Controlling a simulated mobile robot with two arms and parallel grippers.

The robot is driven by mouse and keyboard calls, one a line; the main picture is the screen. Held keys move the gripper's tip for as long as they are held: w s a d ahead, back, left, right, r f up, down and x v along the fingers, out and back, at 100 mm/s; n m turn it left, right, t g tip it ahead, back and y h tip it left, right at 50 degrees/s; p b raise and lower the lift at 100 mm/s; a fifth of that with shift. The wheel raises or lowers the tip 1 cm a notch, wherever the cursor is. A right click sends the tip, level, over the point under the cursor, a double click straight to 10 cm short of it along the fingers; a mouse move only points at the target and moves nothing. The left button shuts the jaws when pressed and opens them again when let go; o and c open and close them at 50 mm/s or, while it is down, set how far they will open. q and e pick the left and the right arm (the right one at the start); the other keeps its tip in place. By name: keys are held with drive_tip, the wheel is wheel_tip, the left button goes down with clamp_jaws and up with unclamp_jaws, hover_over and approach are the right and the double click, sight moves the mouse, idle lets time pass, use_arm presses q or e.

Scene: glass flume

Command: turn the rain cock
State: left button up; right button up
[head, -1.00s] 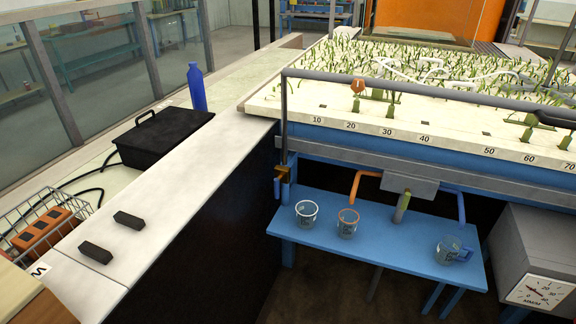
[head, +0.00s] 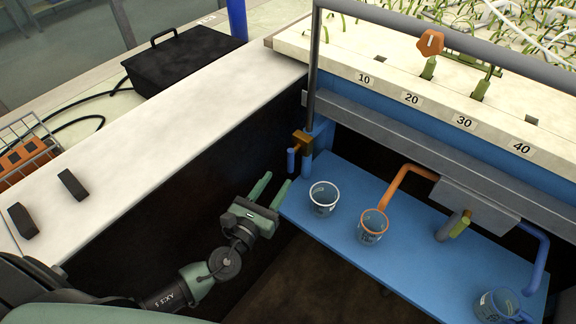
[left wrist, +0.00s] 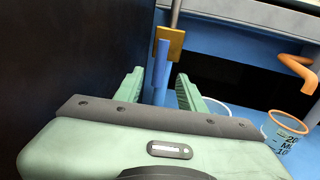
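The rain cock is a brass valve body (head: 302,140) on the grey upright pipe at the flume's left corner. Its blue lever (head: 291,161) hangs down. In the left wrist view the brass body (left wrist: 170,41) is ahead, with the lever (left wrist: 161,66) pointing down in line with the gap between my fingers. My left gripper (head: 275,187) is open and empty, below and slightly left of the lever in the head view. It also shows in the left wrist view (left wrist: 157,86), its fingers on either side of the gap. Contact with the lever cannot be told. My right gripper is out of view.
A blue bench (head: 335,238) under the flume holds a white-rimmed cup (head: 323,200), an orange-rimmed cup (head: 372,228) and a blue cup (head: 497,306). An orange pipe (head: 400,178) bends down nearby. A dark wall lies left of my gripper.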

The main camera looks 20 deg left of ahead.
sight(289, 163)
use_arm(q)
drive_tip(key=w, duration=0.5)
drive_tip(key=w+d, duration=0.1)
drive_tip(key=w, duration=0.1)
drive_tip(key=shift+w+d+p, duration=0.1)
drive_tip(key=shift+w+p, duration=0.05)
drive_tip(key=shift+p, duration=0.25)
clamp_jaws()
idle(1.0)
